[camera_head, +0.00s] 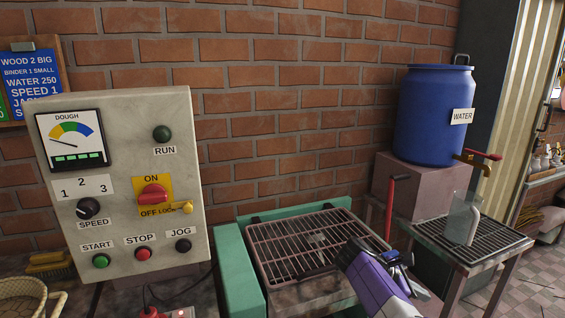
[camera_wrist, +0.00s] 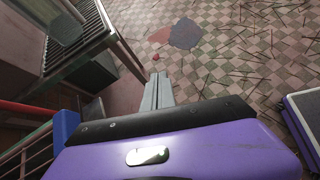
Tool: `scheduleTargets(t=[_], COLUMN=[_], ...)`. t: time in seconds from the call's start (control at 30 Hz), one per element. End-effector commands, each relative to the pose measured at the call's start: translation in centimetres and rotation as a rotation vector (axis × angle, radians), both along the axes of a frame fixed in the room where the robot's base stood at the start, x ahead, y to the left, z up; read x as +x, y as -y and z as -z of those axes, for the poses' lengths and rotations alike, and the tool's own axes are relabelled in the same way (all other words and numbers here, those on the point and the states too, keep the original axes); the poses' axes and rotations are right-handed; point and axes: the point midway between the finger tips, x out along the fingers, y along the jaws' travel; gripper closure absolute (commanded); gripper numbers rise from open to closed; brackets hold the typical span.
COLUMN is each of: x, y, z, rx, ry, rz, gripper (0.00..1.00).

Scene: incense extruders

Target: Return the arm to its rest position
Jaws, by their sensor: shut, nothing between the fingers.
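My gripper (camera_head: 393,258) is at the lower right in the head view, in front of the right edge of the grated hopper (camera_head: 262,255). It points to the right, toward the slatted drain stand. In the wrist view my gripper (camera_wrist: 157,78) shows as two grey fingers close together, shut and empty. Beyond the fingers is the checkered floor (camera_wrist: 215,75). Part of my arm hides the lower right of the hopper grate.
A control panel (camera_head: 187,100) stands at left. A blue water barrel (camera_head: 425,120) sits on a block (camera_head: 395,185) at right. A clear jug (camera_head: 461,220) stands on the slatted stand (camera_head: 425,232). A red-handled lever (camera_head: 390,205) rises beside the hopper. A basket (camera_head: 25,298) is at lower left.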

Motion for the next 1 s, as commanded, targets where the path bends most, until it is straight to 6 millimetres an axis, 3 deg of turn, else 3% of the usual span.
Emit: scheduleTargets(t=[0.27, 0.4, 0.6, 0.8, 1.0], x=[-1.5, -3.8, -8.5, -14.7, -21.8], y=[-3.5, -6.6, -11.1, -15.0, -17.9], z=[9.7, 16.6, 24.6, 29.7, 32.0], rx=[0.138, 0.262, 0.461, 0.659, 0.847], ry=[0.111, 0.209, 0.364, 0.519, 0.676], rz=[-0.053, -0.073, -0.061, -0.007, 0.082], gripper=[1.00, 1.00, 1.00, 1.00, 1.00])
